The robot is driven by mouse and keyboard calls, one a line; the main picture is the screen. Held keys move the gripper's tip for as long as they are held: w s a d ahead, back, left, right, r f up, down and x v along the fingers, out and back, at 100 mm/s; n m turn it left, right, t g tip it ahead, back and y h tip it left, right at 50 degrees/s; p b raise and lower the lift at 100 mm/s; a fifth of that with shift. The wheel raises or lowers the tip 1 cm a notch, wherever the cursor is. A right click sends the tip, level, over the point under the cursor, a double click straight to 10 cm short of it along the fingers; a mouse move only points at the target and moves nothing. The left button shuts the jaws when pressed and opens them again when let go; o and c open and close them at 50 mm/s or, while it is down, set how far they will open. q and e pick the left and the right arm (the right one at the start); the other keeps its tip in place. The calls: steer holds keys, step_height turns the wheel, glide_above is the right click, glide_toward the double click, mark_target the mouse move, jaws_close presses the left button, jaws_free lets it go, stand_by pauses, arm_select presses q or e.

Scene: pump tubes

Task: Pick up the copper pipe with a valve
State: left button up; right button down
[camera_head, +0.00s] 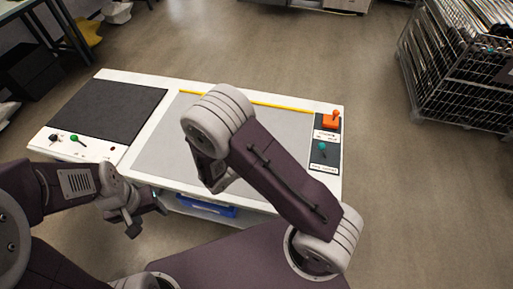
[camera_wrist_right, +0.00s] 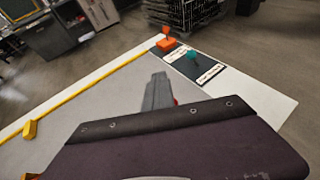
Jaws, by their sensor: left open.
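I cannot make out a copper pipe with a valve for certain in either view. A small teal valve-like part (camera_head: 322,147) sits on the labelled dark panel at the table's right end; it also shows in the right wrist view (camera_wrist_right: 194,56). A green-knobbed part (camera_head: 75,138) and a black-knobbed part (camera_head: 54,137) sit at the table's front left. My left gripper (camera_head: 140,222) is open and empty off the table's front edge. My right arm spans the table's middle and hides part of it; its fingertips are not clear, and a grey part of it (camera_wrist_right: 157,92) shows in the wrist view.
The white table (camera_head: 331,187) carries a dark mat (camera_head: 106,108) on its left. A yellow strip (camera_head: 272,102) runs along its back. An orange part (camera_head: 331,120) stands at the back right. A blue bin (camera_head: 205,207) is below the front. A wire cage (camera_head: 450,75) stands farther right.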

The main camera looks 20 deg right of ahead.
steer(key=shift+s+d+r, duration=0.5)
steer(key=shift+s+d, duration=0.05)
steer(key=shift+d, duration=0.2)
steer(key=shift+c, duration=2.2)
jaws_free()
steer(key=shift+a, duration=0.1)
